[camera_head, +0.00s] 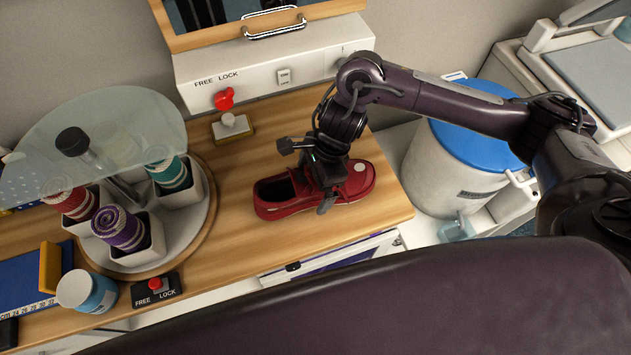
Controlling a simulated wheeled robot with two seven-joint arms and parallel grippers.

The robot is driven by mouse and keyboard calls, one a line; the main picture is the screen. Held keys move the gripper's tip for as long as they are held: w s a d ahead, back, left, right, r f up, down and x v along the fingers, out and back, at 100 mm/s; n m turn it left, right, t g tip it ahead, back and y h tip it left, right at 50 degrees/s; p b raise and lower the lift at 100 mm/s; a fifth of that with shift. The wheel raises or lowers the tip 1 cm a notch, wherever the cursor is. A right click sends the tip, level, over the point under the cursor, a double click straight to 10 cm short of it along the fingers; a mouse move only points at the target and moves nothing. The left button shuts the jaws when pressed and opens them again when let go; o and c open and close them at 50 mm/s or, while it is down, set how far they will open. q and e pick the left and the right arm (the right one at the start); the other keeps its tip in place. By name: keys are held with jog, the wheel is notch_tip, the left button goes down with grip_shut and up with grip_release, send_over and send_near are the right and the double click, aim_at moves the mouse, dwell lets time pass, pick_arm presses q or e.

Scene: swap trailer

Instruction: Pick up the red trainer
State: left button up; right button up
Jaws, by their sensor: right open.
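The red trainer (277,204) lies on the wooden counter (232,247), with its dark opening to the left and its toe to the right. My right gripper (325,203) is open directly over the middle of the trainer, pointing down. One finger shows in front of the shoe's near side. The gripper and wrist hide the middle of the shoe, and I cannot tell whether the fingers touch it. My left gripper is out of view.
A round turntable (192,228) with rolled cloths in white cups and a glass screen (100,128) stands left. A red knob (224,98) is on the white panel behind. A blue-lidded drum (455,180) stands right.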

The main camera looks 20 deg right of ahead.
jog(key=shift+a+f, duration=0.1)
jog(key=shift+f, duration=0.15)
jog(key=c, duration=1.1)
jog(key=shift+c, duration=0.4)
jog(key=shift+r, duration=0.2)
